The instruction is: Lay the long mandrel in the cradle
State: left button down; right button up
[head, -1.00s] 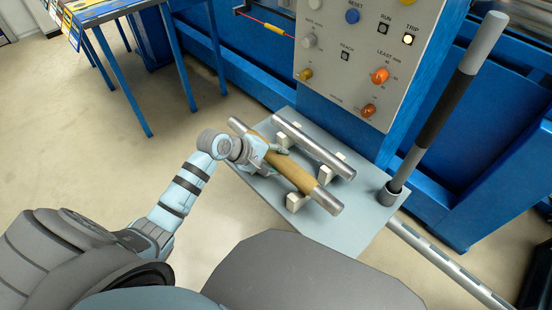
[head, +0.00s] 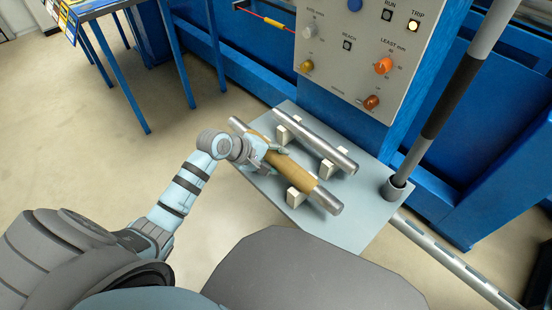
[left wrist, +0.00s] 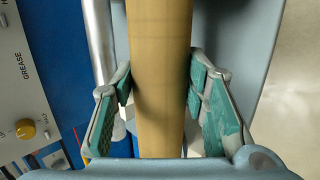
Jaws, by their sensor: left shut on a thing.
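A thick tan bar with bare metal ends (head: 291,168) lies slanted over a grey plate (head: 345,225). My left gripper (head: 272,158) is shut on its tan middle. In the left wrist view the tan bar (left wrist: 160,70) runs between the green pads of the gripper (left wrist: 163,105). A cream cradle block (head: 298,195) shows below the bar, partly hidden by it. I cannot tell whether the bar touches it. A thinner silver rod (head: 318,140) lies alongside, on cream blocks (head: 326,171). My right gripper is out of view.
A tall rod with a dark band (head: 440,95) stands in a socket at the plate's right corner. A control panel (head: 350,65) and blue machine frame (head: 445,200) rise behind. A blue-legged table (head: 130,72) is at upper left. Open floor (head: 70,150) lies left.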

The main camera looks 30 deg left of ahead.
pick_arm(q)
jog(key=shift+f+b, duration=0.25)
jog(key=shift+b, duration=0.05)
jog(key=c, duration=1)
grip_release()
jog(key=shift+o, duration=0.7)
jog(key=v, duration=1.2)
